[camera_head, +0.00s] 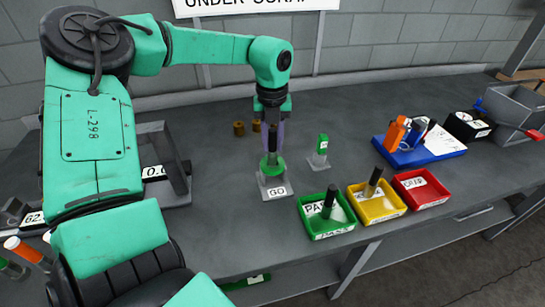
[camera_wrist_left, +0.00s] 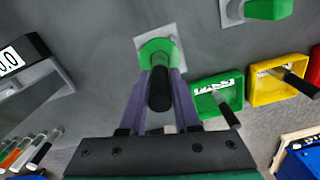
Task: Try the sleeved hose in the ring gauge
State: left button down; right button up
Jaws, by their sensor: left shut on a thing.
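My left gripper (camera_head: 272,150) points down and is shut on a black hose (camera_head: 272,141), held upright over the green ring gauge (camera_head: 273,170). The gauge stands on a plate labelled GO. In the left wrist view the hose (camera_wrist_left: 160,90) sits between the two purple fingers, with the green ring (camera_wrist_left: 158,48) just beyond it. Hose and ring line up closely; I cannot tell whether the lower end is inside the ring. The sleeve is not clearly seen. My right gripper is not in view.
A second green gauge (camera_head: 319,150) stands to the right. Green (camera_head: 336,231), yellow (camera_head: 392,212) and red (camera_head: 421,202) trays stand at the front right; green and yellow each hold a dark hose. Brass pieces (camera_head: 239,128) lie behind. A blue tray (camera_head: 445,153) stands farther right.

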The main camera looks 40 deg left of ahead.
aim_at(273, 130)
pick_arm(q)
jog(key=shift+r+p, duration=1.5)
jog(key=shift+r, duration=1.15)
